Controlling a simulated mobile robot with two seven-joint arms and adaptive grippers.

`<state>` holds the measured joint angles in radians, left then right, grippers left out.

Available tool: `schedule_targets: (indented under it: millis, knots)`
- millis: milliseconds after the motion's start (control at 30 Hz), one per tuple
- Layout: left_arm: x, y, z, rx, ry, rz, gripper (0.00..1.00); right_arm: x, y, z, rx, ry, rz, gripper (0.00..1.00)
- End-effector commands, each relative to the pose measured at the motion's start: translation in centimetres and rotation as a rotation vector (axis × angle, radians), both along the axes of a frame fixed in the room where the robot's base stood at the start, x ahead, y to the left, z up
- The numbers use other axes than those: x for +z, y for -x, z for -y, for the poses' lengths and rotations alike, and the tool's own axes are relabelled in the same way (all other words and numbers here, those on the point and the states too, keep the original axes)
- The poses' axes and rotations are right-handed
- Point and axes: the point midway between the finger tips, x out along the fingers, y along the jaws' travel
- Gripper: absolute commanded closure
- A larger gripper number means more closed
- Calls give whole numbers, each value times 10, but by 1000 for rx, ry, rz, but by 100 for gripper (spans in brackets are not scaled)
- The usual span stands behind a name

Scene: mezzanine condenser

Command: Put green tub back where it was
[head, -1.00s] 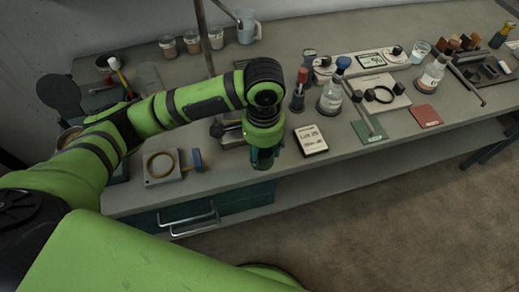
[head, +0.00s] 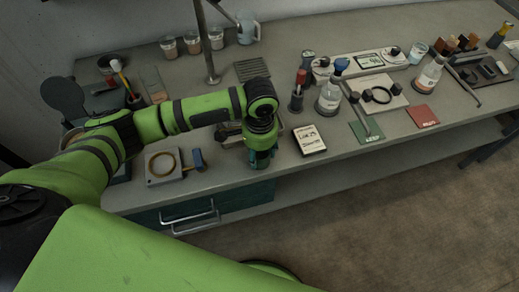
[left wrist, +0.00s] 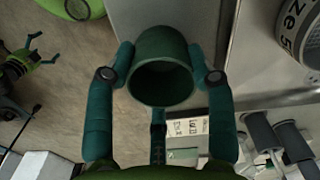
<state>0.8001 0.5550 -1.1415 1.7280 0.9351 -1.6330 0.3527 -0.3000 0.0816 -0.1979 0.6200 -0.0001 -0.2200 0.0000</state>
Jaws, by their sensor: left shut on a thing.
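My left gripper (left wrist: 162,70) is shut on the green tub (left wrist: 162,85), with one teal finger on each side of it in the left wrist view. The tub is dark green and round, and its open mouth shows with an empty-looking dark inside. In the head view my left gripper (head: 262,160) points down over the front part of the bench, left of the white label card (head: 309,139). The tub is mostly hidden there by the gripper. My right gripper (left wrist: 46,50) shows small at the left of the left wrist view, its teal fingers spread apart.
The grey bench (head: 235,177) has a square tray with a ring (head: 163,166) to the left and a metal stand pole (head: 207,45) behind. Bottles, a flask (head: 329,97), a green mat (head: 368,132) and a red mat (head: 422,116) stand right. Drawers are below.

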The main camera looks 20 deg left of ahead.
Motion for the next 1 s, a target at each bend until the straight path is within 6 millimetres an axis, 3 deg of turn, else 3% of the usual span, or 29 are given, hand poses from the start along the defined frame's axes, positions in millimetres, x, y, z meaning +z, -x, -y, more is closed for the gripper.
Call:
schedule_targets:
  millis: [33,67,533,1000]
  knots:
    - [0,0,0,0,0,0,33,0,0,0,0,0,1,0]
    - [0,0,0,0,0,0,22,0,0,0,0,0,1,0]
    - [8,-1,0,0,2,4,22,-2,-1,-1,1,-1,1,0]
    - [100,-1,1,-1,2,4,22,-22,-1,-2,2,-3,0,0]
